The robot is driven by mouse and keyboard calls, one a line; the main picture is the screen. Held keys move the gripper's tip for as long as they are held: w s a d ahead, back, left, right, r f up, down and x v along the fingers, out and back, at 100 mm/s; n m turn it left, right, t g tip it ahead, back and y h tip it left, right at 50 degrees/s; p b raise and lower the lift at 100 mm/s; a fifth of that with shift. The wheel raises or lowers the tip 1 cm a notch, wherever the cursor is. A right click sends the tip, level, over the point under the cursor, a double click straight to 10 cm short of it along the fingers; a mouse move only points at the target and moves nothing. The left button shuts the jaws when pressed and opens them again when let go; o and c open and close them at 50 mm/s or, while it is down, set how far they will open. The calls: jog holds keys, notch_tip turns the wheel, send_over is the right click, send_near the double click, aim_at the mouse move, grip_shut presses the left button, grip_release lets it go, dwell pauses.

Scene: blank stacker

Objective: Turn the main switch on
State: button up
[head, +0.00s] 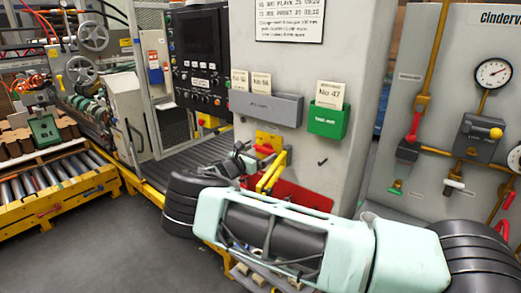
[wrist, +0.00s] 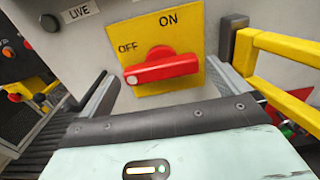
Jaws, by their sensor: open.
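The main switch is a red rotary handle (wrist: 165,68) on a yellow plate (wrist: 188,40) marked ON at the top and OFF at the left. The handle lies nearly level, and its end with the white dot points left, below the OFF mark. In the head view the switch (head: 264,149) shows on the grey cabinet, partly hidden by my gripper. My gripper (wrist: 160,78) is open and empty in front of the plate, one finger to each side of the handle. It also shows in the head view (head: 243,158). I cannot tell whether a finger touches the handle.
A yellow guard bar (wrist: 275,45) stands out close to the right of my gripper. A LIVE label (wrist: 78,13) and a dark round lamp or button (wrist: 49,22) are to the left. Card holders, one grey (head: 265,108) and one green (head: 327,122), hang above the switch.

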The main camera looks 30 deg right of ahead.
jog(key=shift+w+d, duration=0.25)
jog(key=shift+d, duration=0.45)
jog(key=c, duration=0.8)
